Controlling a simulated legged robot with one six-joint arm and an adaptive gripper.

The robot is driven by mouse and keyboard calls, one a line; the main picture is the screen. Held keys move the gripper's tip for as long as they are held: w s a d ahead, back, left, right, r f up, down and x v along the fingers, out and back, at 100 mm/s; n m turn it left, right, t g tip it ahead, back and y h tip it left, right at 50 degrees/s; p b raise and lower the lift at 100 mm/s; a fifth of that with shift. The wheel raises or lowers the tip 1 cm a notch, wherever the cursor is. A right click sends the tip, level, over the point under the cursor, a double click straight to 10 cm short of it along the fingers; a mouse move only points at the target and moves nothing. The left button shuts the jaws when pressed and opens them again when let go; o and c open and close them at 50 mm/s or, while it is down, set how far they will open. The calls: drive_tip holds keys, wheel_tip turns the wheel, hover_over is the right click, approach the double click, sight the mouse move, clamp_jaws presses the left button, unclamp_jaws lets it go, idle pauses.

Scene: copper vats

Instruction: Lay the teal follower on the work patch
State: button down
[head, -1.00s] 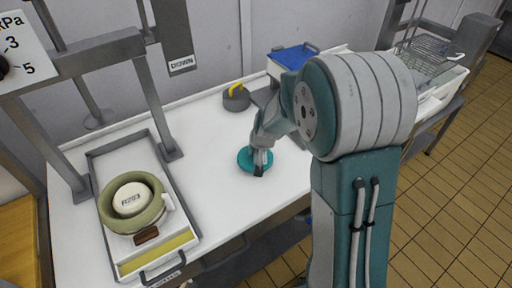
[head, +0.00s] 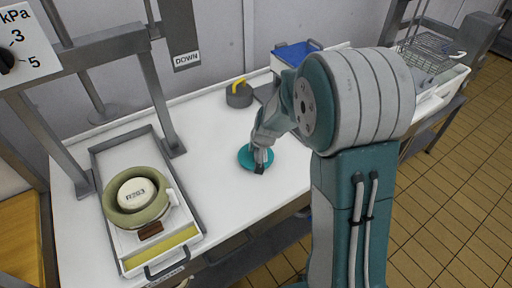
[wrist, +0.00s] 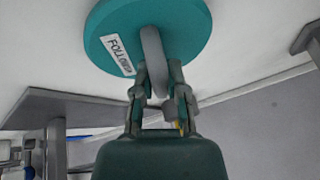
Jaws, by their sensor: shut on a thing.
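The teal follower (head: 246,159) is a round disc on or just above the white table; I cannot tell which. It also shows in the wrist view (wrist: 190,22), with a "FOLLOWER" label and a grey upright handle. My gripper (head: 260,170) is over the disc, and in the wrist view its fingers (wrist: 160,82) are shut on the grey handle. No marked work patch can be made out; the white table top (head: 215,190) is bare around the disc.
A grey tray (head: 118,262) at left holds a green ring-shaped mould with a white "R203" block (head: 137,193). A press frame (head: 165,105) stands behind it. A grey weight with yellow handle (head: 239,96) and a blue-topped box (head: 295,55) are at the back.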

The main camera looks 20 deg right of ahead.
drive_tip(key=shift+d+f, duration=0.2)
drive_tip(key=shift+d, duration=0.05)
drive_tip(key=shift+a+f, duration=0.1)
drive_tip(key=shift+f, duration=0.2)
idle(0.4)
drive_tip(key=c, duration=0.6)
unclamp_jaws()
drive_tip(key=shift+r, duration=3.5)
